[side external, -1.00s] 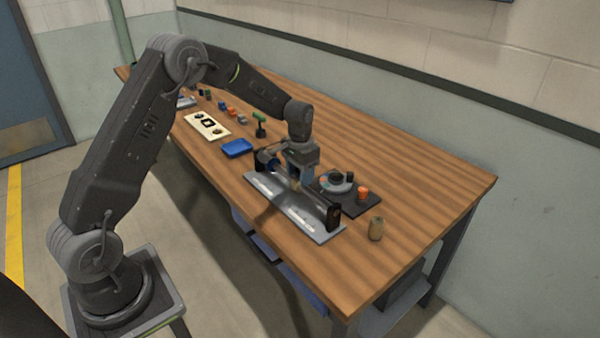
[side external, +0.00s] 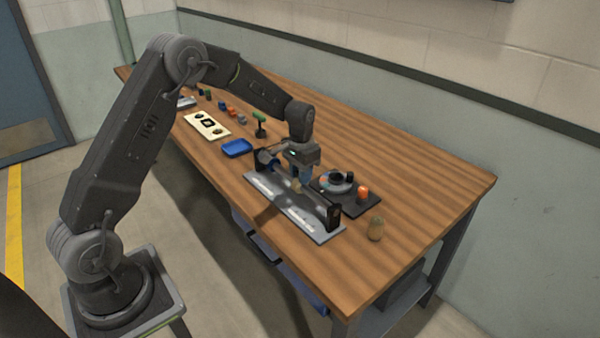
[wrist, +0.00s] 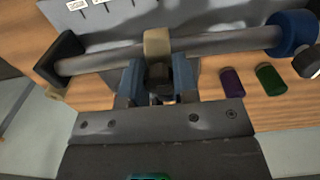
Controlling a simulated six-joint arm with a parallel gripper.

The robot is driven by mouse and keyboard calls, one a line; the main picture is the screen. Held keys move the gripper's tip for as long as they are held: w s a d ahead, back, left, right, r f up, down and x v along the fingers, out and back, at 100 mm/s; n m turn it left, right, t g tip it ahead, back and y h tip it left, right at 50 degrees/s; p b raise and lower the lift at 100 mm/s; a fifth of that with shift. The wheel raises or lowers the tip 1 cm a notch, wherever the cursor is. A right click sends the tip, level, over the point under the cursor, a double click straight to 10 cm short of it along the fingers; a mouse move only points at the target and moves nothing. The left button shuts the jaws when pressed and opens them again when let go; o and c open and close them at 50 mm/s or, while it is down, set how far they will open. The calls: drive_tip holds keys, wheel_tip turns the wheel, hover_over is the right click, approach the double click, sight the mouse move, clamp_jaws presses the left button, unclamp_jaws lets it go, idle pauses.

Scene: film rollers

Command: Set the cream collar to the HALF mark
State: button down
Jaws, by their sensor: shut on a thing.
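The cream collar (wrist: 157,45) sits around a grey rod (wrist: 215,44) in the wrist view. In the side view the collar (side external: 296,187) is a small pale patch below my gripper (side external: 300,177). My gripper (wrist: 157,82) has its blue fingers one on each side of the collar's lower part and is shut on it. The rod runs between two dark end supports above a grey base plate (side external: 318,231). White labels (wrist: 76,4) lie on the plate; their writing is too small to read, so I cannot tell which is HALF.
A blue knob (wrist: 292,32) is at the rod's right in the wrist view. A purple piece (wrist: 231,82) and a green piece (wrist: 270,80) lie nearby. A dark dial board (side external: 360,205), a tan cylinder (side external: 376,229) and a blue tray (side external: 236,148) stand around the fixture.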

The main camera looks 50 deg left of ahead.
sight(316, 193)
drive_tip(key=d, duration=0.6)
drive_tip(key=shift+d, duration=0.15)
drive_tip(key=c, duration=0.9)
unclamp_jaws()
drive_tip(key=shift+r, duration=0.1)
wheel_tip(316, 193, up, 14)
drive_tip(key=shift+f, duration=0.15)
drive_tip(key=s+d+r+t, duration=0.35)
drive_tip(key=s+r, duration=0.55)
drive_tip(key=s, duration=0.4)
drive_tip(key=s+d, duration=0.1)
drive_tip(key=s, duration=0.4)
drive_tip(key=s+d+f+t, duration=0.1)
drive_tip(key=s, duration=0.4)
drive_tip(key=s+f+t, duration=0.1)
drive_tip(key=s, duration=0.5)
drive_tip(key=shift+d, duration=0.4)
